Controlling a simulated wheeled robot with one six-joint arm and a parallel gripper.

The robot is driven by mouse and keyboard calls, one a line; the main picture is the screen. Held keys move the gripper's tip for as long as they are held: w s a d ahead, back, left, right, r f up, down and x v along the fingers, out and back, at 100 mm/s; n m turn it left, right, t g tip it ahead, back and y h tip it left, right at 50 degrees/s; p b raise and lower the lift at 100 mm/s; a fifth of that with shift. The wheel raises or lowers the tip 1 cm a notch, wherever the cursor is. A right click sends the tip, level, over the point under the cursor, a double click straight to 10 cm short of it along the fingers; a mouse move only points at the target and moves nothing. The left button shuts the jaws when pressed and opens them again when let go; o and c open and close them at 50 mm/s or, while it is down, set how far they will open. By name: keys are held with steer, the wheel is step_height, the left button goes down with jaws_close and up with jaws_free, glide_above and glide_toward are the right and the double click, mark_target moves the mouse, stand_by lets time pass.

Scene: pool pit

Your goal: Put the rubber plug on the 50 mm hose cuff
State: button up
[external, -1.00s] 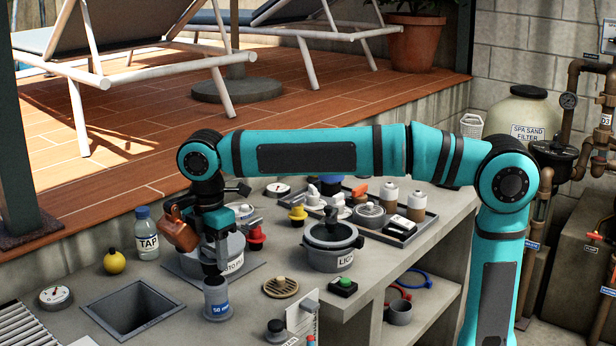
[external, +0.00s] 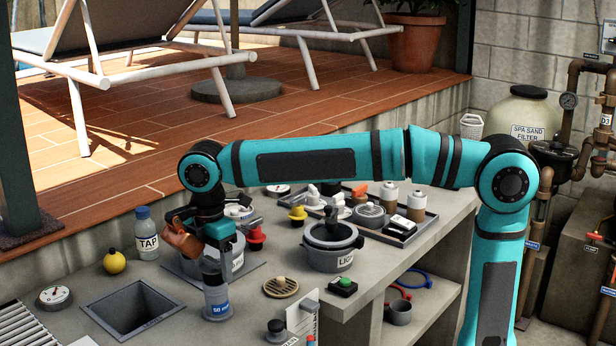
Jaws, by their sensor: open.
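The 50 mm hose cuff (external: 217,303) is a pale grey cylinder with a blue label, upright on the counter right of the square opening. A dark piece (external: 212,279), seemingly the rubber plug, shows at the cuff's top. I cannot tell how well it is seated. My gripper (external: 211,268) is directly over the cuff, pointing down with its jaws open close around the dark piece. The wrist hides part of this spot. Another dark, knob-like stopper (external: 276,327) stands on the counter at the front, right of the cuff.
A square opening (external: 133,308) lies left of the cuff. A grey lidded pot (external: 332,248), a brown round grate (external: 281,287) and a green-button box (external: 343,287) stand to the right. A TAP bottle (external: 147,235) and a yellow ball-like item (external: 114,261) are behind left.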

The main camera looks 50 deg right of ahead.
mark_target(213, 259)
step_height(213, 259, up, 12)
stand_by(0.5)
steer(key=shift+d, duration=0.1)
steer(key=s+d+m+t+y, duration=0.2)
steer(key=d+m+t, duration=0.3)
steer(key=d, duration=0.6)
steer(key=s+d+f+m+t+h, duration=0.1)
steer(key=s+d+m+t+h, duration=0.1)
steer(key=s+d+m+t, duration=1)
steer(key=s+d+m, duration=0.1)
steer(key=s+d, duration=0.2)
steer(key=d, duration=0.4)
steer(key=shift+s+d+f, duration=0.3)
steer(key=shift+s+d, duration=0.1)
